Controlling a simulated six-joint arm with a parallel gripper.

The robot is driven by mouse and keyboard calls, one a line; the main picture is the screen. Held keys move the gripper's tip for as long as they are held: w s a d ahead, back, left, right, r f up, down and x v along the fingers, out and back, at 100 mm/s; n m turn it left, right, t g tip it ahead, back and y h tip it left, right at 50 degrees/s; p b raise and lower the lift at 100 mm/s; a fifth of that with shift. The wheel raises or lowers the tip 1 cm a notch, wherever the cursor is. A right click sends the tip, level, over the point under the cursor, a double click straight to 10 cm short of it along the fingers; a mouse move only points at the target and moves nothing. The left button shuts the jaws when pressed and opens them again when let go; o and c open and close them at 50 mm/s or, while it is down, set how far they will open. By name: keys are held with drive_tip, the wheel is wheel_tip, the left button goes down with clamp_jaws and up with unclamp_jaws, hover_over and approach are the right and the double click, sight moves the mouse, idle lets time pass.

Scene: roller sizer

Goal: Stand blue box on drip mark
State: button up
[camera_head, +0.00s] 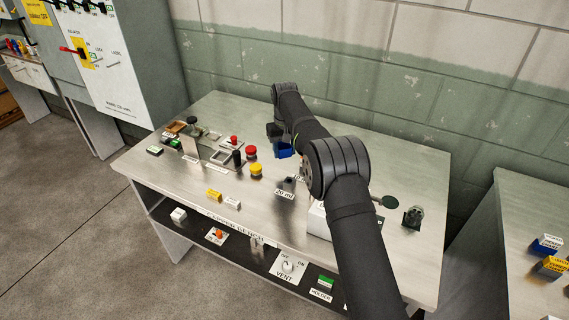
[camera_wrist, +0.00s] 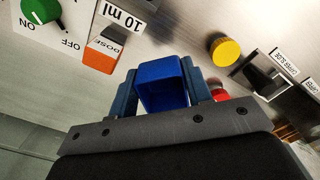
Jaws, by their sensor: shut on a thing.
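The blue box (camera_wrist: 162,84) is between the two fingers of my gripper (camera_wrist: 169,78) in the wrist view. The fingers touch it on its left and right sides, and its hollow, open side faces the camera. In the head view the blue box (camera_head: 283,150) shows just below my gripper (camera_head: 277,134), over the back middle of the bench. I cannot tell whether it touches the bench top. I cannot make out the drip mark in either view; my arm hides part of the bench.
A 20 ml label (camera_head: 284,194) lies in front. A green knob (camera_wrist: 41,10) shows in the wrist view. The wall stands close behind.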

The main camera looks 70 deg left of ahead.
sight(285, 172)
wheel_tip(285, 172, down, 7)
drive_tip(key=shift+f, duration=0.2)
drive_tip(key=shift+f, duration=0.1)
drive_tip(key=o, duration=1)
drive_tip(key=shift+c, duration=0.2)
wheel_tip(285, 172, up, 11)
drive_tip(key=shift+r, duration=0.2)
drive_tip(key=shift+o, duration=0.4)
drive_tip(key=shift+r, duration=0.45)
